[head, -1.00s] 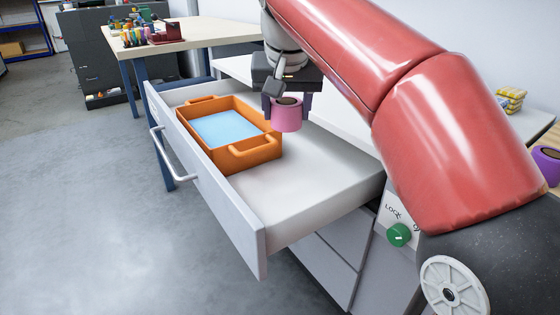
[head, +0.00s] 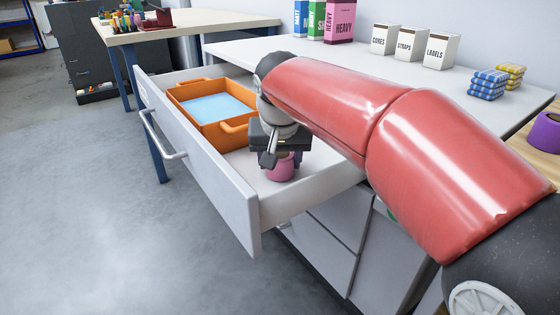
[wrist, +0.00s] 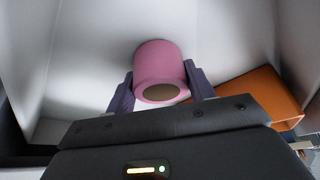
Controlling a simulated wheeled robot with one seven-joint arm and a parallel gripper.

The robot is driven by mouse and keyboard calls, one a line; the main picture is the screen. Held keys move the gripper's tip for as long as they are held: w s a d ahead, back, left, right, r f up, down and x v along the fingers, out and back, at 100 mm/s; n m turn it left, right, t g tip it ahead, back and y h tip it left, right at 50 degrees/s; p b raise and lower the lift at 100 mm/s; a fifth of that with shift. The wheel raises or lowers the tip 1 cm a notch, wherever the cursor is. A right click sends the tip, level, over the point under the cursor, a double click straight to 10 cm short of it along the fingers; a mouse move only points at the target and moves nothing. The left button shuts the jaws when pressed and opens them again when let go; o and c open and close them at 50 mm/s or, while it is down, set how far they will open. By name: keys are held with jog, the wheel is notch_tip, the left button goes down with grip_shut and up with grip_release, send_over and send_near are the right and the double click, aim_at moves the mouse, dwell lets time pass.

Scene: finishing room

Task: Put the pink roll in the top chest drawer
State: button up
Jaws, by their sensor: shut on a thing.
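The pink roll (head: 281,168) is between the fingers of my gripper (head: 279,160), low inside the open top drawer (head: 205,170). In the wrist view the pink roll (wrist: 158,64) sits between the two dark fingers of my gripper (wrist: 160,88), which is shut on it. The roll's dark core end faces the wrist camera. The roll is in the drawer's near right part, close to the floor; I cannot tell whether it touches it. My gripper partly hides the roll in the head view.
An orange tray (head: 229,141) with a blue inside takes up the drawer's far part, and it also shows in the wrist view (wrist: 262,88). The white top (head: 375,88) holds boxes and stacked packs (head: 487,85). A purple roll (head: 546,132) stands at the right.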

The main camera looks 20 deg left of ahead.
jog(key=shift+f, duration=0.2)
jog(key=o, duration=1)
jog(key=shift+r, duration=0.1)
jog(key=p+v, duration=0.2)
jog(key=v, duration=1)
jog(key=shift+d+r, duration=0.1)
jog(key=shift+r, duration=0.05)
